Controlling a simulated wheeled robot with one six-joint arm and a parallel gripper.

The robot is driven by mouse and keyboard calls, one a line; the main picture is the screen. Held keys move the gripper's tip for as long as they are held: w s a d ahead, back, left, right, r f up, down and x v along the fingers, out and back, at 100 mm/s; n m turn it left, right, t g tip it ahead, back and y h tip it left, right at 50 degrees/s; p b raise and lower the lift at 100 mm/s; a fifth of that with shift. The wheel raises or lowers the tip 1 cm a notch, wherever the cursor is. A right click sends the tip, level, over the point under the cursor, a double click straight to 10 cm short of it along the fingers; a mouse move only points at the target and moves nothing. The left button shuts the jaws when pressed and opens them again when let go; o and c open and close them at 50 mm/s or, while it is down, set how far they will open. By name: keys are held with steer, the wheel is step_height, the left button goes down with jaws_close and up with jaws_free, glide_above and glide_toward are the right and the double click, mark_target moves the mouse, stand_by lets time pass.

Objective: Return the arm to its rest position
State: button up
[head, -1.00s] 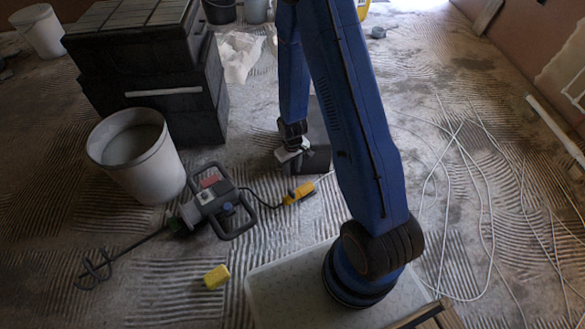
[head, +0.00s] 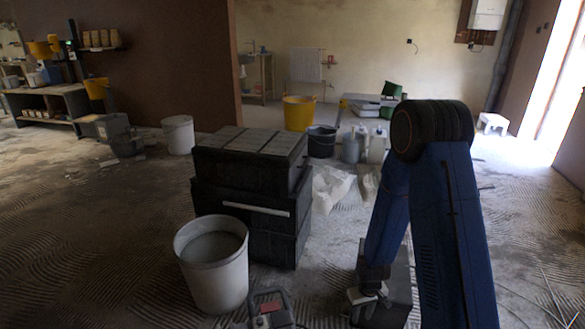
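My blue arm (head: 455,235) stands at the right of the head view, bent at a dark elbow joint near the top. Its forearm hangs down to my gripper (head: 362,303), low in the picture. The gripper is in front of a dark box (head: 399,290) on the floor. Whether it touches the box cannot be told. The gripper's fingers are small and dark, and their opening is unclear. No held object can be made out. The arm's base is out of view.
Left of my arm are a white bucket (head: 215,287), stacked black cases (head: 268,215) and part of a mixer (head: 270,310). Crumpled white bags (head: 331,190), a yellow tub (head: 299,113) and containers stand behind. Patterned floor (head: 90,240) is open at left.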

steer(key=s+d+r+m+t, duration=0.1)
steer(key=s+r, duration=0.2)
steer(key=r, duration=1.1)
steer(key=s+r+t, duration=0.1)
steer(key=s+r, duration=0.2)
steer(key=r, duration=1.2)
steer(key=s+d+r+m+t, duration=0.1)
steer(key=s+r+t, duration=0.1)
steer(key=s+r, duration=1.3)
steer(key=s, duration=0.4)
steer(key=shift+s+r+m+t, duration=0.15)
steer(key=shift+r+m+t, duration=0.1)
steer(key=shift+m+t, duration=0.05)
